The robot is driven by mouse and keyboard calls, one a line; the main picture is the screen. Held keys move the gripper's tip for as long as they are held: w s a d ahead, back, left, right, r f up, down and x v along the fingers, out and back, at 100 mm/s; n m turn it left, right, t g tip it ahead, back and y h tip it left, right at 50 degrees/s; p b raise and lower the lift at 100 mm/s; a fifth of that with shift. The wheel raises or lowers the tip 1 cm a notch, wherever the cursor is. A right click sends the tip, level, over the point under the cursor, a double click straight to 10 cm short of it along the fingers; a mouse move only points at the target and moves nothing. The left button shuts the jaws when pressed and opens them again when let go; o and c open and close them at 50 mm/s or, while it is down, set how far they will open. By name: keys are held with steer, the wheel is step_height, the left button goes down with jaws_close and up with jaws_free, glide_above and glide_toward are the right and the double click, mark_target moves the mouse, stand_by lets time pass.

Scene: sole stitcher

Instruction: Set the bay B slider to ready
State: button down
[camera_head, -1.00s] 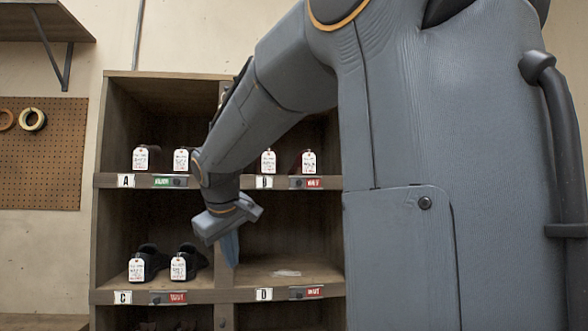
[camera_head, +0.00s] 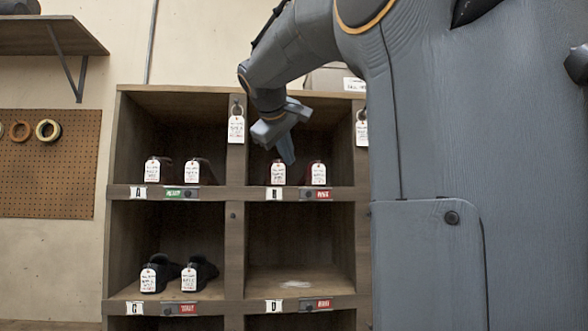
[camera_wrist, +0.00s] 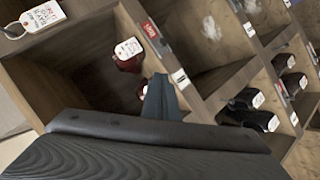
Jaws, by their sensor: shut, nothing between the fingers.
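Bay B of the wooden shelf is the upper right bay, with a letter plate (camera_head: 274,193) on its front rail. Its slider (camera_head: 316,194) shows a red label and a small dark knob; the red label also shows in the wrist view (camera_wrist: 149,29). Two tagged dark red shoes (camera_head: 277,173) stand in bay B. My gripper (camera_head: 288,158) is shut and empty, in front of bay B, above the rail and left of the slider. In the wrist view its fingers (camera_wrist: 158,98) point into the bay area, apart from the slider; the depth gap is unclear.
Bay A's slider (camera_head: 181,193) shows green. Sliders of bay C (camera_head: 180,309) and bay D (camera_head: 309,305) show red. Black tagged shoes (camera_head: 198,275) stand in bay C; bay D is nearly empty. Tags (camera_head: 236,129) hang on the shelf posts. My arm hides the right side.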

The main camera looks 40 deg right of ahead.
mark_target(308, 194)
steer(key=s+f+p+x, duration=0.1)
steer(key=s+p+x, duration=0.1)
steer(key=x, duration=1)
steer(key=shift+s+d+f+p, duration=0.2)
steer(key=shift+d+p, duration=0.2)
steer(key=shift+p, duration=0.25)
